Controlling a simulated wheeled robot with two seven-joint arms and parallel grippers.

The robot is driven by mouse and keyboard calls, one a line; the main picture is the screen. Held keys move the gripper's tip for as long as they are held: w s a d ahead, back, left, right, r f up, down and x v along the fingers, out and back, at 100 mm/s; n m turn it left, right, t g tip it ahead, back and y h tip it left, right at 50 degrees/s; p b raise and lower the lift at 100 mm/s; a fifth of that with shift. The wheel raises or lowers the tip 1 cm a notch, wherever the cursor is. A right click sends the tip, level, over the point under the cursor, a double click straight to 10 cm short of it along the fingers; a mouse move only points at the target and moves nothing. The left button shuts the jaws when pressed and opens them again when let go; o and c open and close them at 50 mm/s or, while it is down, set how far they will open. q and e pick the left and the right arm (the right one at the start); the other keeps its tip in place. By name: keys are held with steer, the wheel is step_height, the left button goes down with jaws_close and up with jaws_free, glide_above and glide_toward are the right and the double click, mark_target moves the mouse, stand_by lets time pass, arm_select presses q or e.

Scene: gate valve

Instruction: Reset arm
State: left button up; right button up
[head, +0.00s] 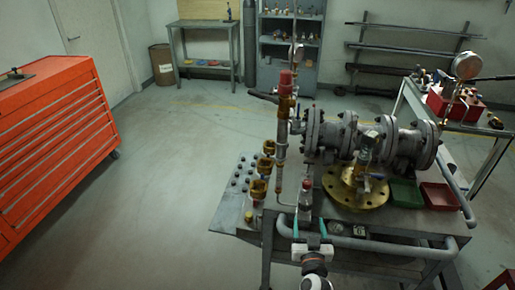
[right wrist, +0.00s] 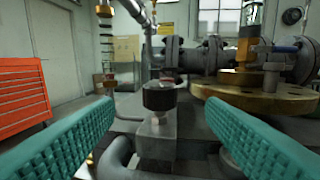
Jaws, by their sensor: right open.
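My right gripper (head: 311,228) is at the front edge of the workbench, its teal fingers pointing away from me. In the right wrist view the two teal ribbed fingers (right wrist: 160,138) are wide apart with nothing gripped. A block fitting with a black cap (right wrist: 159,97) stands ahead, between the fingers in the picture; I cannot tell its exact distance. The flanged grey valve pipe (head: 370,138) and the brass flange (head: 355,188) are on the bench beyond and to the right of the gripper. My left gripper is not in view.
A grey pipe rail (head: 390,246) runs along the bench front, close to the right gripper. A vertical pipe with a red top (head: 285,90) rises behind it. Green (head: 405,193) and red (head: 439,196) trays sit at right. A red tool cabinet (head: 55,145) stands left; the floor between is clear.

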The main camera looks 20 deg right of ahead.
steer(key=s+a+f+n+g+y, duration=0.2)
steer(key=s+a+f, duration=0.15)
steer(key=f, duration=0.45)
steer(key=s+a+f+n+g+y, duration=0.1)
steer(key=s+a+f+g+y, duration=0.15)
steer(key=s+f, duration=0.45)
steer(key=s+a+f+n+g+y, duration=0.2)
steer(key=a+f, duration=0.2)
steer(key=f, duration=0.6)
steer(key=s+f+n+g, duration=0.1)
steer(key=s+f+g, duration=0.3)
steer(key=s, duration=1.1)
steer(key=s+f+n+g, duration=0.1)
steer(key=s+f+g, duration=0.4)
steer(key=s+f, duration=0.5)
steer(key=s, duration=0.5)
steer(key=shift+s+d+f, duration=0.2)
steer(key=shift+s+d, duration=0.05)
steer(key=shift+s, duration=0.1)
